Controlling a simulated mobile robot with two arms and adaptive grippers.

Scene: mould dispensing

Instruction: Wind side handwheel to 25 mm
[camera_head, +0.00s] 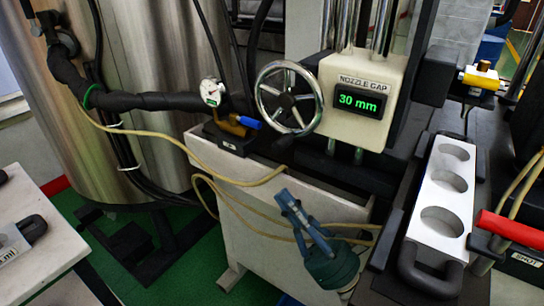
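The side handwheel (289,98), a chrome spoked wheel, is mounted on the left side of the cream nozzle gap box (372,76). The box's green display (360,102) reads 30 mm. My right gripper (290,198), with blue fingers and a teal body, is below the handwheel, apart from it, in front of the pale trough. Its fingers point up and to the left, and nothing shows held in it. Their tips look close together, but I cannot tell if it is open or shut. My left gripper is not in view.
A dial gauge (211,92) and a blue-tipped brass valve (236,124) sit left of the wheel. A pale hose (232,178) loops across the trough (250,250). A white mould with round holes (446,190) and a red handle (512,228) stand at right.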

